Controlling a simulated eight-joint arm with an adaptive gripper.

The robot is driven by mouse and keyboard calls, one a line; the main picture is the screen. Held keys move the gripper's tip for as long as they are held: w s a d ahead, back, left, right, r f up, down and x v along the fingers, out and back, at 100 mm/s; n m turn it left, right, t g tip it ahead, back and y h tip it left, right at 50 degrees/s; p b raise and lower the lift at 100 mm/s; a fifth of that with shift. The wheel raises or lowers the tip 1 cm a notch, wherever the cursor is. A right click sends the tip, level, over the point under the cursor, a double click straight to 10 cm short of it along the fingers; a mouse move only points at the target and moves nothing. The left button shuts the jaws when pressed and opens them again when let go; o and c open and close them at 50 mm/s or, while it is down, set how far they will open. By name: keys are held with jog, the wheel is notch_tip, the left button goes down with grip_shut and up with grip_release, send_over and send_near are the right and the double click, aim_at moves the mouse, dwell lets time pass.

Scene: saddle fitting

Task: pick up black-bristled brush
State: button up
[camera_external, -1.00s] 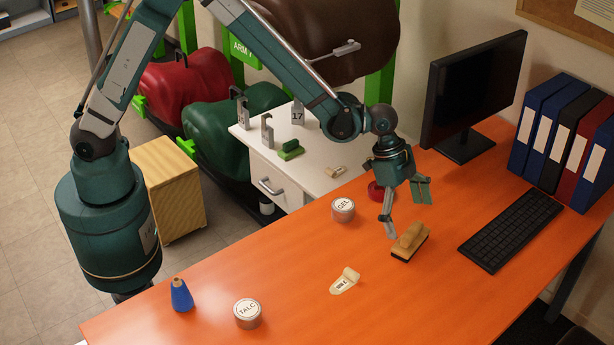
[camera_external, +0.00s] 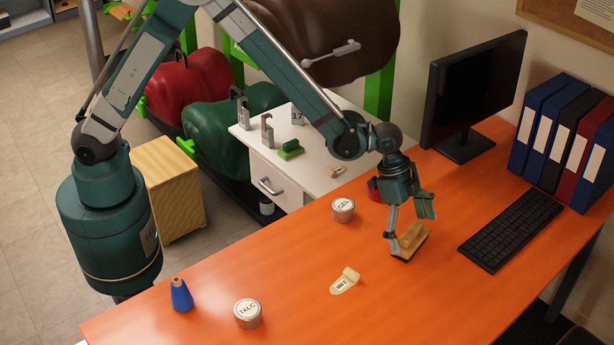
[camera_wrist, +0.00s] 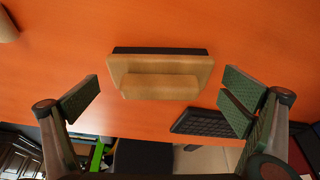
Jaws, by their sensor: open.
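The black-bristled brush (camera_external: 411,242) lies on the orange desk, bristles down, with a tan wooden back and a raised grip. In the wrist view the brush (camera_wrist: 160,77) is in the upper middle, its dark bristle edge showing along the far side. My gripper (camera_external: 410,222) is open and just above the brush, its fingers spread to either side. In the wrist view the fingers of my gripper (camera_wrist: 160,97) stand left and right of the brush, apart from it, with nothing between the pads touching them.
A black keyboard (camera_external: 510,230) lies right of the brush, and a monitor (camera_external: 474,90) stands behind. A GEL tin (camera_external: 343,210), a tan labelled piece (camera_external: 346,281), a TALC tin (camera_external: 247,313) and a blue cone (camera_external: 181,295) are to the left. The desk around the brush is clear.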

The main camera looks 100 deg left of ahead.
aim_at(411, 229)
jog(key=c, duration=1)
jog(key=shift+o, duration=0.2)
jog(key=shift+r+p, duration=1)
jog(key=shift+r, duration=4.05)
